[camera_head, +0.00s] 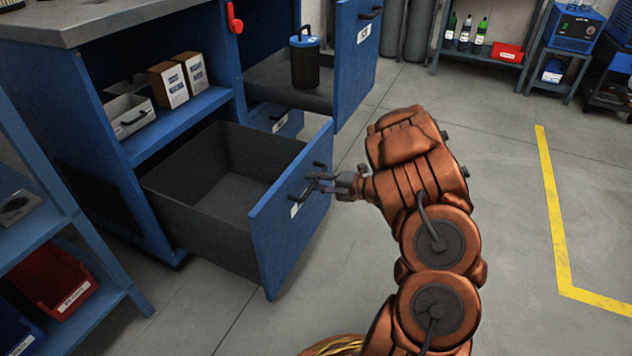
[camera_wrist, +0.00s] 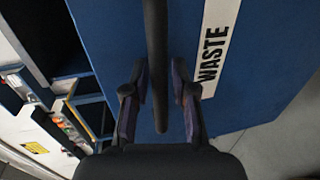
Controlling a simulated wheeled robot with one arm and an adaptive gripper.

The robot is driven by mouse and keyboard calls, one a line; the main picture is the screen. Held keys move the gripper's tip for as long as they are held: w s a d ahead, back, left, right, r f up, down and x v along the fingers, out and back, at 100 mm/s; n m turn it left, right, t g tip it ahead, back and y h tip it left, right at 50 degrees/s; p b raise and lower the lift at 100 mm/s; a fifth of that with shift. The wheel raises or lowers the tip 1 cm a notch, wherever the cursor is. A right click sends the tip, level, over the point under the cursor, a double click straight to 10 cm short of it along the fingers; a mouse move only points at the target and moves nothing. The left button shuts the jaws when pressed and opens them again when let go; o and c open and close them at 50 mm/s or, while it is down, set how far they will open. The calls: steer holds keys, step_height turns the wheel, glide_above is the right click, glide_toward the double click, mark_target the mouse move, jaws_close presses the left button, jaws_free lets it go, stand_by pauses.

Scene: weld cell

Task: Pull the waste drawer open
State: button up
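The waste drawer (camera_head: 287,222) is a grey bin with a blue front and stands pulled well out of the cabinet's lower bay, empty inside. Its front, with a white WASTE label (camera_wrist: 213,45), fills much of the wrist view. The dark bar handle (camera_wrist: 157,75) runs between the two fingers of my gripper (camera_wrist: 160,70). In the head view my gripper (camera_head: 321,179) is at the handle on the drawer front.
Clear floor lies to the right, with a yellow line (camera_head: 552,205). Bottles and a blue machine (camera_head: 574,27) are at the back.

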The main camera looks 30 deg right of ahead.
steer(key=shift+o, duration=0.8)
steer(key=v, duration=1.2)
steer(key=shift+d, duration=0.1)
